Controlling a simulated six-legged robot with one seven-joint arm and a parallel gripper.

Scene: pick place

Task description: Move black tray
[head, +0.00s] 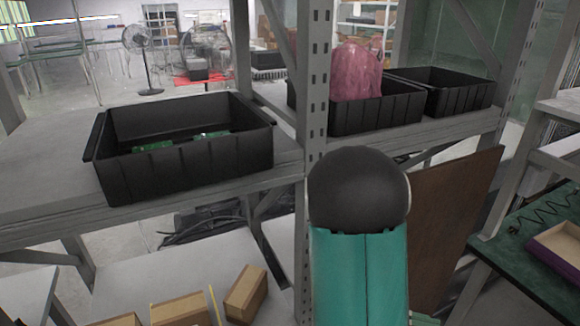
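A black tray (190,175) with ribbed walls stands upright on the grey shelf at the left. Green items (165,146) lie low inside it, mostly hidden by its front wall. A second black tray (375,114) stands on the shelf at the right, with a pink, lumpy bag-like thing (357,72) rising out of it. A third black tray (455,98) is beside it, farther right; its contents cannot be seen. My arm, teal with a dark rounded joint, rises in front of the shelf. My gripper is not visible.
A perforated grey post (314,75) stands between the left tray and the other two. The shelf surface (40,185) left of the left tray is bare. Cardboard boxes (245,293) lie on a lower level. A green-topped table (515,245) is at the right.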

